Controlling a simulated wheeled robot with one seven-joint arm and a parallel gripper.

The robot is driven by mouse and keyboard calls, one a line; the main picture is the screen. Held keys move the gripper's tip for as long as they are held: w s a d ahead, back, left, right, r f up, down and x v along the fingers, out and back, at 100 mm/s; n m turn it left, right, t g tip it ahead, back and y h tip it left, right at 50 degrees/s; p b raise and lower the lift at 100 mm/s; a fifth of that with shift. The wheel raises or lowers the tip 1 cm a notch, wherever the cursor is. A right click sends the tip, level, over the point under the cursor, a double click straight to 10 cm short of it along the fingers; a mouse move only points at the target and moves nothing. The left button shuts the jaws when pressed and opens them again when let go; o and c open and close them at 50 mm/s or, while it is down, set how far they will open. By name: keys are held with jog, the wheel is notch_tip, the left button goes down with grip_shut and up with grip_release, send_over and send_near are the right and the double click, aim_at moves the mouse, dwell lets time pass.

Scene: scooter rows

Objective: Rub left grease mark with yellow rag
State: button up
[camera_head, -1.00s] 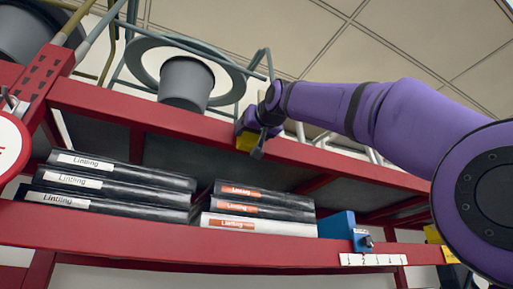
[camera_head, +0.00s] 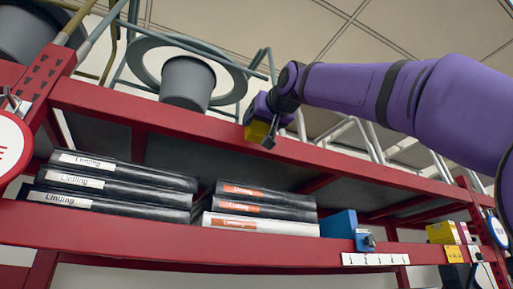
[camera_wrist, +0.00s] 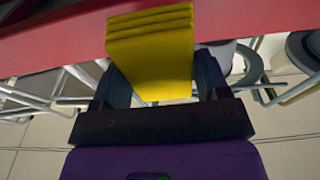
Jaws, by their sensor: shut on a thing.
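My gripper (camera_head: 262,127) is shut on a folded yellow rag (camera_head: 256,132) in front of the upper red shelf beam (camera_head: 190,122). In the wrist view, the rag (camera_wrist: 153,50) is a thick folded pad between the two dark fingers of my gripper (camera_wrist: 157,82). Its folded end overlaps the red beam (camera_wrist: 50,40) there. I cannot tell whether it touches the beam. I can make out no grease mark in either view; the rag and gripper cover part of the beam.
Black "Linting" binders (camera_head: 115,182) and orange-labelled ones (camera_head: 262,200) lie on the shelf below. A blue box (camera_head: 338,224) and a yellow box (camera_head: 442,232) stand further right. Grey metal frames and a hat-like ring with a grey cup (camera_head: 185,82) are above the beam.

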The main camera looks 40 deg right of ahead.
jog(key=shift+s+a, duration=0.1)
jog(key=shift+s, duration=0.2)
jog(key=v, duration=0.3)
jog(key=shift+r, duration=0.2)
